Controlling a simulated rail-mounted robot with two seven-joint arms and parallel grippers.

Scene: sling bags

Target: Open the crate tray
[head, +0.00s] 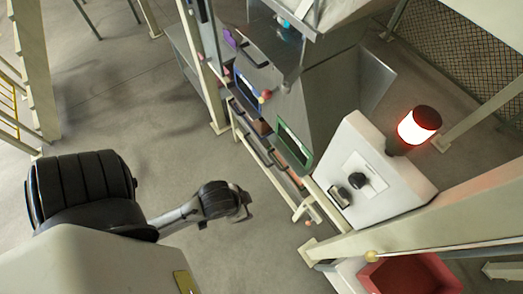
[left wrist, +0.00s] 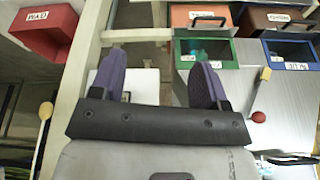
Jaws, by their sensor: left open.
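I cannot tell for sure which container is the crate tray. In the left wrist view, several coloured, labelled trays sit in a frame: an orange tray (left wrist: 200,17), a brown tray (left wrist: 262,22), a green-rimmed tray (left wrist: 206,56) with something teal inside, and a blue-rimmed tray (left wrist: 290,54). My left gripper (left wrist: 162,76) is open, its two purple fingers spread with nothing held between them, below and left of the green-rimmed tray. In the head view, my left gripper (head: 244,204) is over the floor, left of the rack. My right gripper does not show.
A red labelled bin (left wrist: 45,28) also shows in the head view (head: 405,275). A white box (head: 365,175) with black knobs carries a lit red lamp (head: 419,125). Cream posts and rails (head: 208,75) frame the rack. The floor (head: 130,110) at left is clear.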

